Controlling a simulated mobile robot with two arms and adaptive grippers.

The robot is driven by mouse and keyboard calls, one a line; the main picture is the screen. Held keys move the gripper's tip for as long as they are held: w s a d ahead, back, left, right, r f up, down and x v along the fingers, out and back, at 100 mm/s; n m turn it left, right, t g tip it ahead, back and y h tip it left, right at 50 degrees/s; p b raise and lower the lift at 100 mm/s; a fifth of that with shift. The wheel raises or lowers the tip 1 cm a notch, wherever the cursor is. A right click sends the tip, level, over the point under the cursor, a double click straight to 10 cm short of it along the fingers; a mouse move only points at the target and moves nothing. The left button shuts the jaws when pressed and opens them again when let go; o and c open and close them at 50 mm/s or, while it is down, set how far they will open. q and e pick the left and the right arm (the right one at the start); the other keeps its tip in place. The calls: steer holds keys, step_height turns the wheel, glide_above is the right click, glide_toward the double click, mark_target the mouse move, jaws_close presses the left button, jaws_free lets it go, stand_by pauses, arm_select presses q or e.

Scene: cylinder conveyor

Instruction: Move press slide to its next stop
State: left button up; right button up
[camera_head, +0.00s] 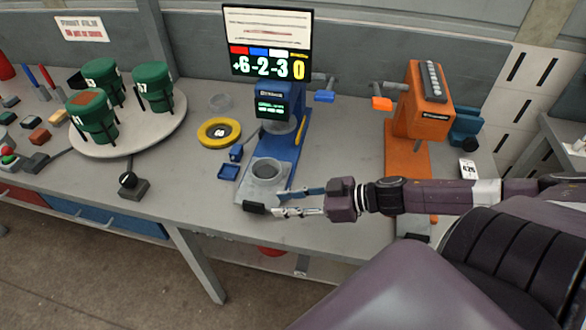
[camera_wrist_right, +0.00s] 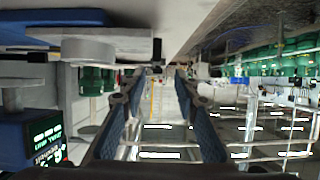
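The blue press (camera_head: 285,140) stands mid-table with a small lit screen. Its slide (camera_head: 244,190) is a light plate at the press's front left, carrying a grey ring-shaped cup (camera_head: 267,170). A dark block (camera_head: 254,207), perhaps the slide's handle, is at the plate's near edge. My right gripper (camera_head: 277,202) reaches in from the right at this near edge, with its fingers apart. In the right wrist view, the fingers (camera_wrist_right: 165,75) also stand apart with nothing clearly held between them. Whether a finger touches the dark block cannot be told. My left gripper is out of view.
An orange press (camera_head: 420,105) stands to the right. A yellow ring (camera_head: 219,131) and a small blue tray (camera_head: 229,172) lie left of the slide. Green containers stand on a round turntable (camera_head: 150,130). A black-knobbed lever (camera_head: 130,183) is near the front edge.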

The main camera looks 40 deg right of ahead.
steer(key=shift+v, duration=0.95)
steer(key=shift+s, duration=0.1)
